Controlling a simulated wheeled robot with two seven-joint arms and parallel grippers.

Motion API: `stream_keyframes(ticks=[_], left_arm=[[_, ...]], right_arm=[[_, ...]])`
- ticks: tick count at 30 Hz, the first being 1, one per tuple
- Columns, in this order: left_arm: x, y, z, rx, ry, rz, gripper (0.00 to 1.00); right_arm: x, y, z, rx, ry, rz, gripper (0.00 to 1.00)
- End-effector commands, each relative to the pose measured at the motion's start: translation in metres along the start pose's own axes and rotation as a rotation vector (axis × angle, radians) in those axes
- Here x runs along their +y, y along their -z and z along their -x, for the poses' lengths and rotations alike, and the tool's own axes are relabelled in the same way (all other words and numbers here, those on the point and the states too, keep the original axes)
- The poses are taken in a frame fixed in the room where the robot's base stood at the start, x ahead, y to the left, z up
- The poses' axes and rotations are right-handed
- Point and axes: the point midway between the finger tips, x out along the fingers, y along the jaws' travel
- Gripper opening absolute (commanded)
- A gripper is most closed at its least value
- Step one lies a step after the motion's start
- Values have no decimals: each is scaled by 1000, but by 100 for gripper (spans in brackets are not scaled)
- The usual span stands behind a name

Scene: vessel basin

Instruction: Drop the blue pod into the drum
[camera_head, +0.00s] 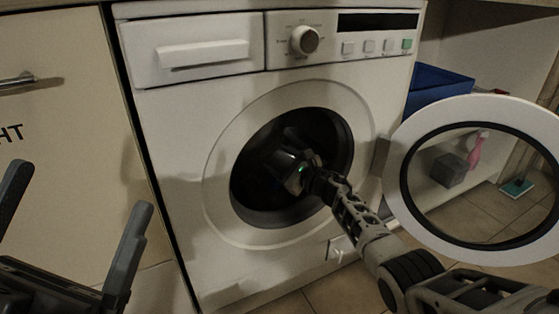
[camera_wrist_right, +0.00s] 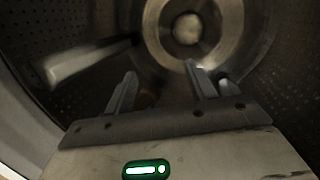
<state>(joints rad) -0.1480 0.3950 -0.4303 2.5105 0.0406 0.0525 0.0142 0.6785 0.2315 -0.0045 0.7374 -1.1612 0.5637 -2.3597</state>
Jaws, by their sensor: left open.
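The washing machine's drum (camera_head: 251,194) is dark and its round opening faces me in the head view. My right gripper (camera_head: 285,168) reaches through the opening into the drum, with its fingers hidden there. My left gripper (camera_head: 82,185) is open and empty at the lower left, in front of the cabinet.
The round door (camera_head: 405,215) stands open to the right of the machine, close to my right arm. A blue bin (camera_head: 440,80), a dark grey box (camera_head: 449,170) and a pink bottle (camera_head: 476,149) are behind it. A cabinet (camera_head: 60,120) stands at left.

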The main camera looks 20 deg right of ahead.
Motion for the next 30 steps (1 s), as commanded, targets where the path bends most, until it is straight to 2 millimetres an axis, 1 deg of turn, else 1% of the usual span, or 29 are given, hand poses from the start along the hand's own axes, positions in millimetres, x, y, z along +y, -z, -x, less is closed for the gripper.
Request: stream_keyframes(ticks=[7, 10, 11, 12, 14, 17, 21, 27, 30], left_arm=[[0, 0, 0, -1, 0, 1, 100], [-2, 0, -2, -18, 4, 23, 100], [-3, -5, -1, -50, 17, 47, 100], [-4, -12, 2, -99, 37, 88, 100], [-5, -21, 4, -163, 62, 152, 100], [-4, -35, 12, -273, 99, 264, 100], [3, -53, 25, -413, 142, 410, 100], [13, -67, 40, -536, 177, 545, 100], [17, -71, 45, -571, 186, 585, 100]], right_arm=[[0, 0, 1, 1, 0, 0, 55], [-1, 0, 7, 2, 0, 0, 55], [-1, 0, 10, 3, 0, 0, 55], [-2, -1, 16, 3, 0, 1, 55], [-2, -2, 26, 4, -1, 1, 55], [-2, -2, 49, 5, -2, 3, 55], [-2, -2, 84, 5, -3, 2, 55], [0, -1, 128, 3, -2, 1, 55], [0, -1, 143, 2, 0, -1, 55]])
